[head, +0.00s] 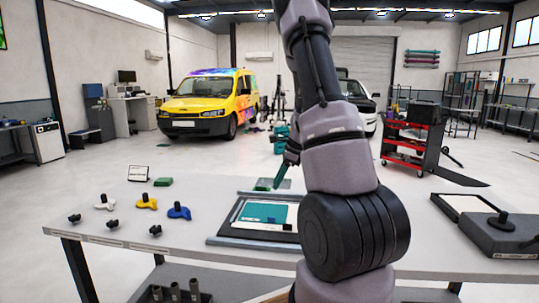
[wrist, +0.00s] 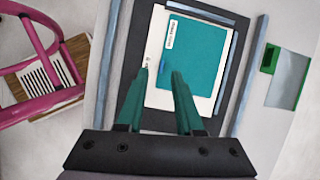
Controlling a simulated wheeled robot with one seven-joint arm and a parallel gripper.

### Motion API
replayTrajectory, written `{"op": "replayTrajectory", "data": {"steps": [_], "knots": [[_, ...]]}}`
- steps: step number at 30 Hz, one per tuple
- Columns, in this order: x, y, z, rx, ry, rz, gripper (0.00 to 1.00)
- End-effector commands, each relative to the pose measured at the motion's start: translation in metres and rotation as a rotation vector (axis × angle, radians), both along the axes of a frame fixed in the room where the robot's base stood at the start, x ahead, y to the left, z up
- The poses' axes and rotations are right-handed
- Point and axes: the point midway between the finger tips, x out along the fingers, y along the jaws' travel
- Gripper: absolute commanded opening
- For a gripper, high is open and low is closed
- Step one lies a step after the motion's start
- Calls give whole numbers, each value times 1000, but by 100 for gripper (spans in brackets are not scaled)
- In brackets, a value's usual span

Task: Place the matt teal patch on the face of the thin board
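The teal patch (wrist: 192,57) is a flat square with a small white label, lying on a white backing card (wrist: 152,94) over a dark board. In the head view the patch (head: 264,212) is at the table's front middle. My gripper (wrist: 159,74) is open and empty, its two teal fingers apart above the card's near left part. In the head view my gripper (head: 279,180) points down behind the patch, partly hidden by my arm. A thin grey plate (wrist: 286,80) with a green holder (wrist: 268,58), possibly the thin board, lies right of the dark board in the wrist view.
Grey bars (wrist: 254,75) edge the dark board. White, yellow and blue knobs (head: 178,211), several black knobs (head: 155,230), a green block (head: 163,182) and a small sign (head: 138,173) stand on the table's left. A dark grey block with a handle (head: 501,222) is at the right.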

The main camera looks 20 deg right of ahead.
Motion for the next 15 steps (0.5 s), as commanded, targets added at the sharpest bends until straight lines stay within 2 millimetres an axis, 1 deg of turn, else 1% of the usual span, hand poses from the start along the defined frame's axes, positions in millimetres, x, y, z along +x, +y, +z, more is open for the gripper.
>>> {"op": "replayTrajectory", "data": {"steps": [1, 2, 3, 5, 6, 8, 9, 11, 12, 14, 15], "knots": [[-2, 14, 26, -9, -47, 66, 35], [-6, 22, 40, -18, -72, 111, 35], [-12, 34, 60, -33, -111, 178, 35], [-23, 52, 88, -61, -168, 283, 35], [-32, 63, 105, -81, -205, 354, 35], [-46, 80, 130, -118, -262, 460, 35], [-57, 90, 146, -145, -301, 529, 35], [-74, 104, 167, -192, -354, 632, 35], [-86, 113, 180, -226, -390, 702, 35], [-106, 125, 198, -282, -443, 803, 35], [-119, 132, 209, -322, -477, 870, 35]]}}
